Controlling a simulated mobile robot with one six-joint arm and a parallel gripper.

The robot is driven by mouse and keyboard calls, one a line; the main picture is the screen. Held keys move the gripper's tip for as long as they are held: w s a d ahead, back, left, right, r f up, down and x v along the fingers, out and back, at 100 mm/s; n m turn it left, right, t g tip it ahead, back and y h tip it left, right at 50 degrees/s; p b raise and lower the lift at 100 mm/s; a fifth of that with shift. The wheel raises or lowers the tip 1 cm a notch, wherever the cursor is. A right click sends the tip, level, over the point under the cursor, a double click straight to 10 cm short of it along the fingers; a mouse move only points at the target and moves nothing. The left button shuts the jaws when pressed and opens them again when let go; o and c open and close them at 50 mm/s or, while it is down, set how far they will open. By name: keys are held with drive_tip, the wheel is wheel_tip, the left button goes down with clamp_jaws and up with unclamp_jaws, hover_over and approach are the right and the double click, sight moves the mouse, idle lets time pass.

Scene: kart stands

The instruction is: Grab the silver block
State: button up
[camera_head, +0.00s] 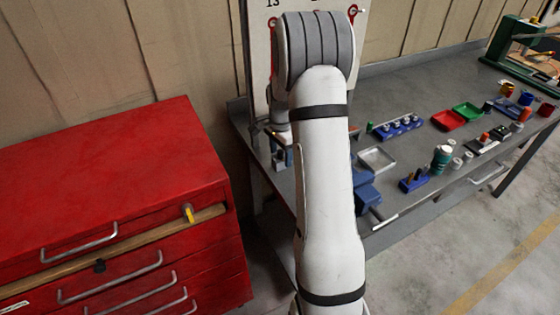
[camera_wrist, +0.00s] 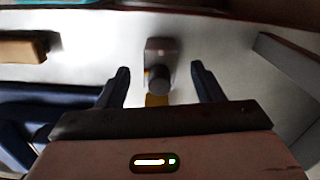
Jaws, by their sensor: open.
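In the wrist view, a small grey block-like piece (camera_wrist: 161,46) stands ahead of my gripper (camera_wrist: 160,82), near the middle of the gap. It may be the silver block, but the dim picture leaves this unsure. A dark round part (camera_wrist: 158,78) shows just in front of it, between the fingertips, with a yellow piece (camera_wrist: 156,100) below. My gripper is open, with one finger on each side and clear space to both. Nothing is gripped. In the head view my arm covers much of the left end of the bench, and I cannot pick out the block there.
A grey workbench (camera_head: 405,90) holds a red tray (camera_head: 447,121), a green tray (camera_head: 467,110), a silver tray (camera_head: 377,159) and blue bins (camera_head: 367,193). A red tool cabinet (camera_head: 110,165) stands at the left. A tan block (camera_wrist: 18,49) lies left in the wrist view.

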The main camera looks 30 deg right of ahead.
clamp_jaws()
idle(0.7)
